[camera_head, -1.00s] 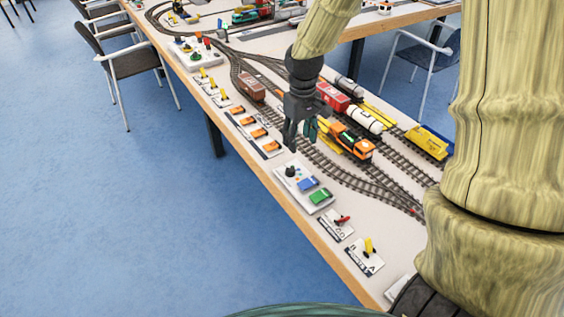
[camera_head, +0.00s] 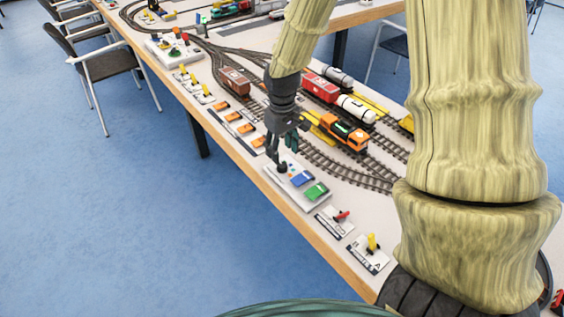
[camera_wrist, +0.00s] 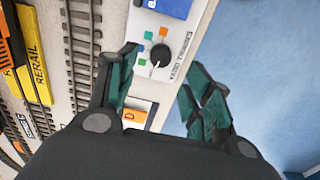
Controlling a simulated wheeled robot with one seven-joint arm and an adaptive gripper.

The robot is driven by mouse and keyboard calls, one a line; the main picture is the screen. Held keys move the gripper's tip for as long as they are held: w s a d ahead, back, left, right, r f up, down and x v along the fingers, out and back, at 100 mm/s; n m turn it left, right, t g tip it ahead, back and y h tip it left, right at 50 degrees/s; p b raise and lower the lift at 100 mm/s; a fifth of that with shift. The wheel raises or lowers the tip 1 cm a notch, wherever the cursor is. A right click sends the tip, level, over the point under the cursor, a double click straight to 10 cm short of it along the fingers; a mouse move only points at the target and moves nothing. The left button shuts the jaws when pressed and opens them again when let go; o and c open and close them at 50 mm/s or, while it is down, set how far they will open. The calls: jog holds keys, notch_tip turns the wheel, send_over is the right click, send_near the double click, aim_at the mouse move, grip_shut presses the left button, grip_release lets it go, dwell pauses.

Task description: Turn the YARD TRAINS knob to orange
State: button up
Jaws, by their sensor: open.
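The YARD TRAINS knob (camera_wrist: 160,54) is round and black, on a white panel (camera_wrist: 176,30) with its label along the right side. A pale pointer line on it points to the lower left in the wrist view. In the head view the knob (camera_head: 281,168) is partly hidden by my gripper (camera_head: 280,158). In the wrist view my gripper (camera_wrist: 160,74) is open, with the knob between and slightly beyond its fingertips. I cannot tell whether they touch it.
A blue button (camera_head: 302,179) and a green button (camera_head: 316,191) share the panel. Orange switches (camera_head: 246,128) and lever plates (camera_head: 369,250) line the table edge. Tracks with an orange locomotive (camera_head: 344,132) run behind the panel. Open floor (camera_head: 140,220) lies left.

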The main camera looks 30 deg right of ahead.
aim_at(282, 165)
jog(key=shift+f, duration=2.95)
jog(key=c, duration=1)
